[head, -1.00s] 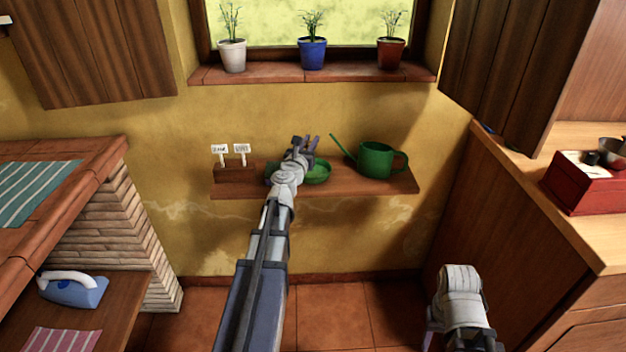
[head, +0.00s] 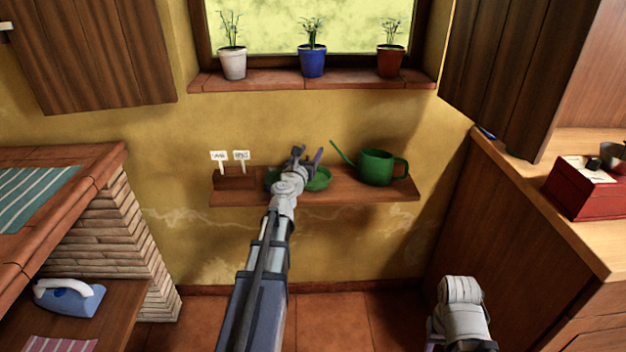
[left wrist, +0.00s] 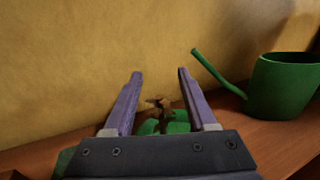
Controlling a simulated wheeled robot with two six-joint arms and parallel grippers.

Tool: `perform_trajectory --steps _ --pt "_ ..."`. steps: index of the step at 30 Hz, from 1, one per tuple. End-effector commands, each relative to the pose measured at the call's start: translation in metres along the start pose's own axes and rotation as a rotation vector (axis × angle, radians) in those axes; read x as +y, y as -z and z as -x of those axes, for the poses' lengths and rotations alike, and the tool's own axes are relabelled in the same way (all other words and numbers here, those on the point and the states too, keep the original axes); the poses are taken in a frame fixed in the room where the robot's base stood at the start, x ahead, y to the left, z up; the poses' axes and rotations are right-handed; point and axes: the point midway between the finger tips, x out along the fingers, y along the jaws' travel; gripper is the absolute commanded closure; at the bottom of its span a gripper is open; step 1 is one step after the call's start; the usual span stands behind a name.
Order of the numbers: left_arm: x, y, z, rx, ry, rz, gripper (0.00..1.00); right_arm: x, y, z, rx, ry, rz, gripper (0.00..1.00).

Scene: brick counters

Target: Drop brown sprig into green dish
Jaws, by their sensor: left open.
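The green dish (head: 319,181) sits on the wooden wall shelf, partly hidden behind my left gripper (head: 308,156) in the head view. My left gripper is open above the dish. In the left wrist view its two purple fingers (left wrist: 159,100) stand wide apart. The brown sprig (left wrist: 158,103) shows between and beyond them, against green parts of the dish (left wrist: 176,126). It appears to be at the dish, but I cannot tell whether it rests inside. My right arm (head: 462,310) is low at the bottom right; its fingers are not clear.
A green watering can (head: 377,167) stands on the shelf (head: 350,192) right of the dish, its spout toward my gripper. A wooden block with white labels (head: 234,180) is at the left. Potted plants line the sill above. The wall behind is close.

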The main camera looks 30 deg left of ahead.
Motion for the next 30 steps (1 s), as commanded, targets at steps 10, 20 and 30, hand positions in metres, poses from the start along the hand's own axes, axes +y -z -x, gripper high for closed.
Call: perform_trajectory --steps 10,20,30 --pt "-0.001 0.000 0.036 0.000 -0.001 0.000 0.43 0.000 0.000 0.000 0.000 0.000 0.000 0.50" --pt "0.000 0.000 0.078 0.000 -0.001 0.000 0.43 0.000 0.000 0.000 0.000 0.000 0.000 0.50" --pt "0.000 0.000 0.078 0.000 0.000 0.000 0.43 0.000 0.000 0.000 0.000 0.000 0.000 0.50"
